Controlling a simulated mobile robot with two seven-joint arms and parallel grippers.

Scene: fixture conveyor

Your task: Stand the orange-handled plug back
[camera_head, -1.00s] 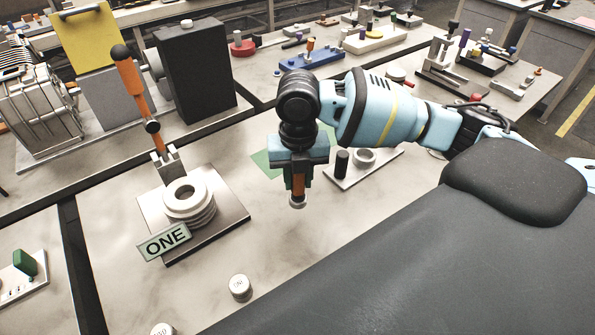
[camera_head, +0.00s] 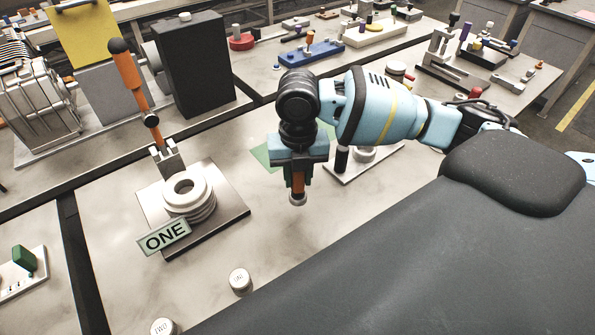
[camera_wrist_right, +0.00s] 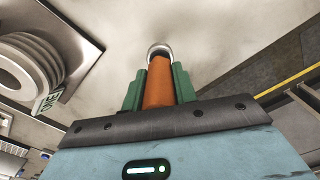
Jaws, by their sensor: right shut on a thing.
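The orange-handled plug (camera_head: 298,184) is in my right gripper (camera_head: 297,180). It hangs upright in the head view, its metal-rimmed lower end showing below the fingers and clear of the table as far as I can tell. In the right wrist view the green fingers (camera_wrist_right: 159,92) press on both sides of the plug's orange handle (camera_wrist_right: 159,84). A small plate (camera_head: 348,178) with a black post (camera_head: 342,158) and a metal ring (camera_head: 364,154) lies just right of and behind the gripper, partly hidden by my arm. My left gripper is not in view.
A fixture with stacked pale rings (camera_head: 190,205), an orange-handled lever (camera_head: 128,72) and a "ONE" sign (camera_head: 164,237) stands to the left. A green patch (camera_head: 264,155) lies behind the gripper. Round buttons (camera_head: 240,280) sit in front. The table between is clear.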

